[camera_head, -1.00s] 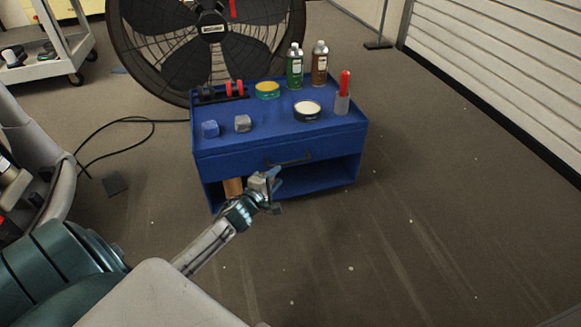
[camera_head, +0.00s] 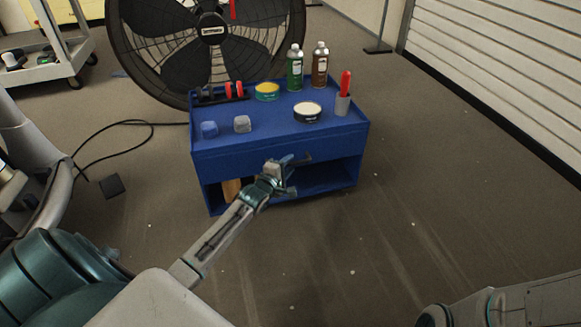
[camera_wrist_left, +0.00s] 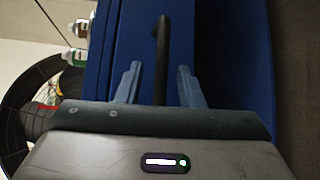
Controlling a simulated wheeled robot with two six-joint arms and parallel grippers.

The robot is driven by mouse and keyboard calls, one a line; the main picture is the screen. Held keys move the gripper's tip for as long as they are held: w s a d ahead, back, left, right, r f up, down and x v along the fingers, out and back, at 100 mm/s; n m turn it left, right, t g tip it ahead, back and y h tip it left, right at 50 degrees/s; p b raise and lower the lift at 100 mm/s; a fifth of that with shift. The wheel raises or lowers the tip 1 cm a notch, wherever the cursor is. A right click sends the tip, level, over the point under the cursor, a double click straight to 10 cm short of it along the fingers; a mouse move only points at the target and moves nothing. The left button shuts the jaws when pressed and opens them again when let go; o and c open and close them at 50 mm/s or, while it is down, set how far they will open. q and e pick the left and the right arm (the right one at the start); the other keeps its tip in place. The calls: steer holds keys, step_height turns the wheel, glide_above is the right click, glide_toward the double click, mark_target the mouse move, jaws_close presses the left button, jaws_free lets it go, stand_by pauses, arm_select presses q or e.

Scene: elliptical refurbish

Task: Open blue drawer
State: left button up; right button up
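The blue drawer (camera_head: 230,161) is the front panel under the top of a blue cabinet (camera_head: 345,174), and it looks shut. Its dark handle (camera_head: 306,158) is partly hidden behind my left gripper in the head view. My left gripper (camera_head: 287,172) is in front of the handle. In the left wrist view, my left gripper (camera_wrist_left: 158,85) is open, with one finger on each side of the handle (camera_wrist_left: 161,60). The fingers look apart from it. My right gripper is not in view; only part of my right arm shows at the lower right.
On the cabinet top stand a green bottle (camera_head: 295,68), a brown bottle (camera_head: 319,66), a yellow-topped tin (camera_head: 267,91), an open tin (camera_head: 307,112) and a red-handled tool (camera_head: 345,85). A large fan (camera_head: 190,60) stands behind. The floor to the right is clear.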

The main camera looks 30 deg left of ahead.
arm_select(q)
steer(key=shift+w+f+b, duration=0.3)
steer(key=shift+w+b, duration=0.05)
steer(key=shift+w, duration=0.4)
steer(key=shift+w+r, duration=0.1)
steer(key=shift+w, duration=0.05)
jaws_close()
